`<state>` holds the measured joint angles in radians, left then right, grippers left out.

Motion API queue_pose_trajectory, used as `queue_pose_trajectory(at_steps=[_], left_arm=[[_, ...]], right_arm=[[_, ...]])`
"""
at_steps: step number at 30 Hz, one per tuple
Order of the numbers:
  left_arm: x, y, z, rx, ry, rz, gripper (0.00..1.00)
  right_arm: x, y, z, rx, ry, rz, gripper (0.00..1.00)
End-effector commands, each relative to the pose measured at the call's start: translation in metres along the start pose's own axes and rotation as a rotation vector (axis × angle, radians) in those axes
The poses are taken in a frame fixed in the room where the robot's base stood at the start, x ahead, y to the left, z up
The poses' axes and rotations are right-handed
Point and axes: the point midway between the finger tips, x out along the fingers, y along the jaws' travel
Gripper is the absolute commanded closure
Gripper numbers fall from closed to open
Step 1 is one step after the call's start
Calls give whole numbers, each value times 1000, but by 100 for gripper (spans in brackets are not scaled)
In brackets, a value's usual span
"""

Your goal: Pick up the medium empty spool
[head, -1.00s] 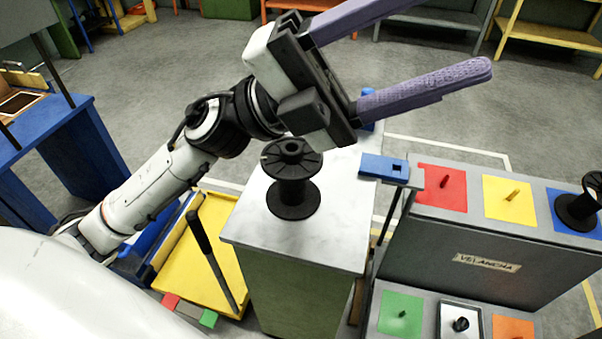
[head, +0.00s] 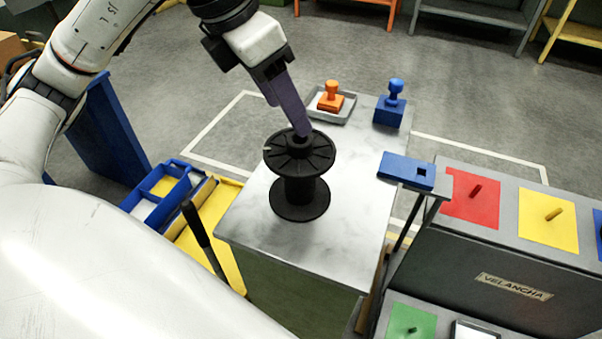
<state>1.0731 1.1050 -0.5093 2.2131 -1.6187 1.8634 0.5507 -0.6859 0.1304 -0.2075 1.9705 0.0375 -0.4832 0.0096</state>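A black empty spool (head: 298,178) stands upright on the marble-topped cabinet (head: 350,215), with no wire on it. I cannot tell its size class from this view alone. My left gripper (head: 302,134) comes down from above with its purple fingers pointing at the spool's top flange. The fingertips overlap the flange's far part around the centre hole in the picture. Whether they touch it is unclear. The fingers line up one behind the other, so their gap is hidden. My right gripper is not in view.
An orange stamp (head: 330,97) in a grey tray and a blue stamp (head: 390,105) stand at the cabinet's back. A blue plate (head: 407,171) is at its right edge. A grey stand with coloured peg squares (head: 470,204) is right. A yellow cart (head: 205,238) is left.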

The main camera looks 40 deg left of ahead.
Motion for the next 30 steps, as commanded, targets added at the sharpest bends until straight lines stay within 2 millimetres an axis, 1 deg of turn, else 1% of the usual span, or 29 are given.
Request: queue_pose_trajectory(at_steps=[1, 5, 8, 12, 15, 18, 24, 25, 26, 30], left_arm=[[7, -1, -1, 0, 2, -2, 43], [16, -1, -1, 2, 1, -2, 43], [26, -2, -4, 3, 2, -3, 43], [48, -3, -10, 3, 3, -5, 43], [60, -3, -8, 3, 1, -5, 43], [66, -3, -8, 3, -1, -4, 43], [66, -3, -7, 3, -2, -4, 43], [66, -3, -7, 3, -2, -4, 44], [66, -3, -7, 3, -2, -4, 50], [66, -3, -7, 3, -2, -4, 73]], right_arm=[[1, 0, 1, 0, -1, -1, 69], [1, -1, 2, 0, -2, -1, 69], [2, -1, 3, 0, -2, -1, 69], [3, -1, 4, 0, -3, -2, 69], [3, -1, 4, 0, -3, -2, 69], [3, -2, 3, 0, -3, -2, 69], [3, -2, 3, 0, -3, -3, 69], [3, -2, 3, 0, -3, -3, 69], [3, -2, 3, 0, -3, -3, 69], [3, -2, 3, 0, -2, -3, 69]])
